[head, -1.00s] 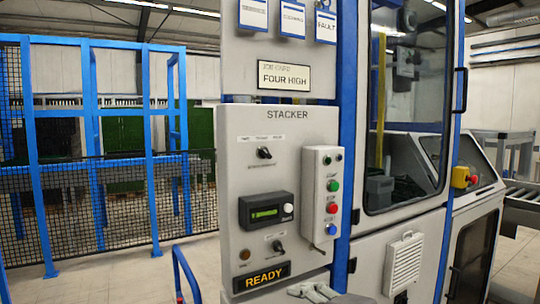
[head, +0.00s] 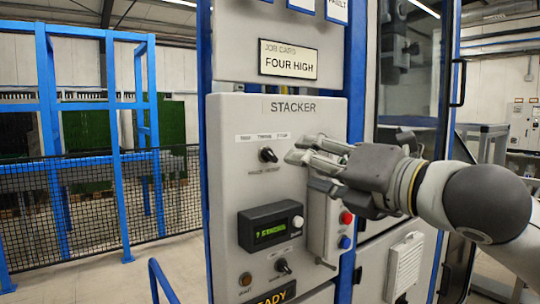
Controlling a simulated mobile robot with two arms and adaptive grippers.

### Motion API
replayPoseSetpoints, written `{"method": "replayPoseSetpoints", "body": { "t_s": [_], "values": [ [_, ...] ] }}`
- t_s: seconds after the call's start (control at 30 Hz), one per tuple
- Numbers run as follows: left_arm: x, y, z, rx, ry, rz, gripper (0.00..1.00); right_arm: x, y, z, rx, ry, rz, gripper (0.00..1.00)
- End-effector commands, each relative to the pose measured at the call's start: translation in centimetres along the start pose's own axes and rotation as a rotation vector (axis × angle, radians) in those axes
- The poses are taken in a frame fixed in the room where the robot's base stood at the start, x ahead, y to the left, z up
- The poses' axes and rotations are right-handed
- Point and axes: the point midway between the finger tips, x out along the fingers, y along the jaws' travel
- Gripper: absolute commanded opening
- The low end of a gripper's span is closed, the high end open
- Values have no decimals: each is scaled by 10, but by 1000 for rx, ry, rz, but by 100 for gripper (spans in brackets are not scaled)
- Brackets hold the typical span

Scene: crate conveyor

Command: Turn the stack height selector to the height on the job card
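The job card (head: 288,61) on the upper panel reads FOUR HIGH. Below it, the grey STACKER panel (head: 228,130) carries a black rotary selector knob (head: 268,155) with a row of small labels above it. The label print is too small to read surely, and I cannot tell which label the knob points at. My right gripper (head: 303,164) reaches in from the right. Its fingers are spread and empty, with their tips just right of the knob, apparently apart from it. My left gripper is out of view.
A display box (head: 268,228) with green text and a second knob (head: 283,266) sit lower on the panel. The push-button box (head: 327,240) is partly hidden behind my gripper; its red and blue buttons show. A blue rail (head: 163,282) stands at lower left.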

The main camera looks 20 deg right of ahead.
Motion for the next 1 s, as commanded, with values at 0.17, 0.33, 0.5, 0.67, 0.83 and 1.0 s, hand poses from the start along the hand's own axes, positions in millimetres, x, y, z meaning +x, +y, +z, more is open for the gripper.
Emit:
{"method": "replayPoseSetpoints", "body": {
  "t_s": [0.17,0.33,0.5,0.67,0.83,1.0],
  "values": [
    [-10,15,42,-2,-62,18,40,34,1,-1,4,6,0,52],
    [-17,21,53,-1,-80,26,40,66,1,-1,5,5,-1,52],
    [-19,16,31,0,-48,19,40,88,0,-1,3,3,-1,52],
    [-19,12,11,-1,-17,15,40,96,0,-2,2,3,-1,52],
    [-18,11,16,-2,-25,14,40,97,-1,-2,2,2,-2,52],
    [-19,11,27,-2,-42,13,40,96,-1,-2,2,2,-1,40]
  ]
}}
